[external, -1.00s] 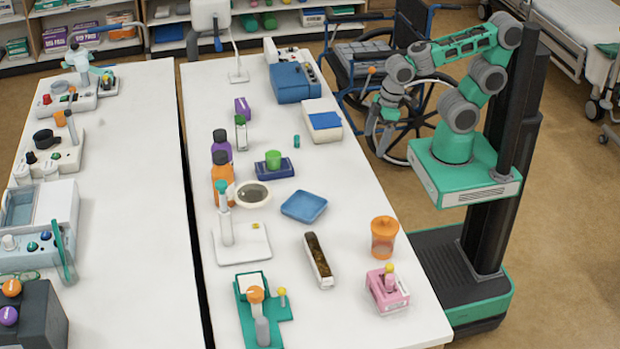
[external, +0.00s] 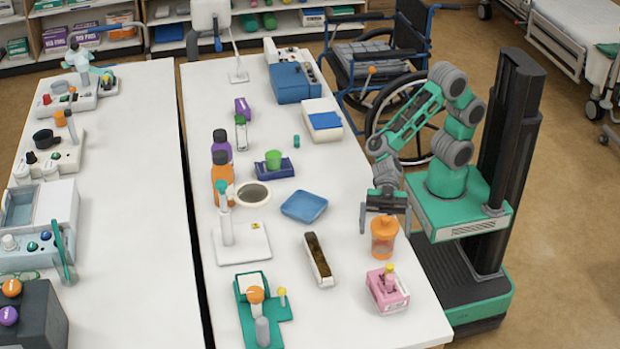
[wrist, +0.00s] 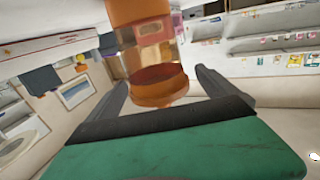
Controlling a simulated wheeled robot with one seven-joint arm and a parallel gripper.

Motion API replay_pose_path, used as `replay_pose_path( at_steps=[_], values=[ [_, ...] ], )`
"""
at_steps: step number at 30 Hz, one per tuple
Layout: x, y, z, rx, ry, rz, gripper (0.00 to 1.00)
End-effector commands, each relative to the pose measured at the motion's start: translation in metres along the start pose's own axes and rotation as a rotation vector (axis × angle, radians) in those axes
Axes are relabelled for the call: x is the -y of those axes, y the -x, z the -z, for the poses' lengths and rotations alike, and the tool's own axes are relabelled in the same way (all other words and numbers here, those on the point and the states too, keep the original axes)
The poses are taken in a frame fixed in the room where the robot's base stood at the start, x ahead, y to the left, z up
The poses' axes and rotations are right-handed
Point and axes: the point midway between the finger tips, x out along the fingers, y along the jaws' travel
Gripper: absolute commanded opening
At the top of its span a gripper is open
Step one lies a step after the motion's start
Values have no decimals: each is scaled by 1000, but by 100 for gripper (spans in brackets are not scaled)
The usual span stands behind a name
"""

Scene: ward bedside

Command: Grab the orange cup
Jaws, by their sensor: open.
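The orange cup (external: 383,241) stands upright near the right edge of the white table, with an orange lid and a see-through orange body. My gripper (external: 384,222) is open just above and around the top of the cup, its fingers pointing down. In the wrist view the cup (wrist: 160,88) shows between and beyond the two fingers (wrist: 165,90). I cannot tell whether either finger touches it.
A pink block-like holder (external: 387,291) stands close in front of the cup. A long tray with dark contents (external: 319,260) and a blue square dish (external: 304,206) lie to its left. The table between them is clear.

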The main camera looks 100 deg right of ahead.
Motion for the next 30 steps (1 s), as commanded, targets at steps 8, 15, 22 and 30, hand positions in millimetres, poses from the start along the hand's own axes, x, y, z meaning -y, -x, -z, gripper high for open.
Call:
replay_pose_path(
  at_steps=[8,15,22,30],
  values=[
    [0,-24,0,1,-1,-1,97],
    [0,-23,0,1,-1,-1,86],
    [0,-23,0,1,-1,-1,67],
    [0,-23,0,1,-1,-1,45]
  ],
)
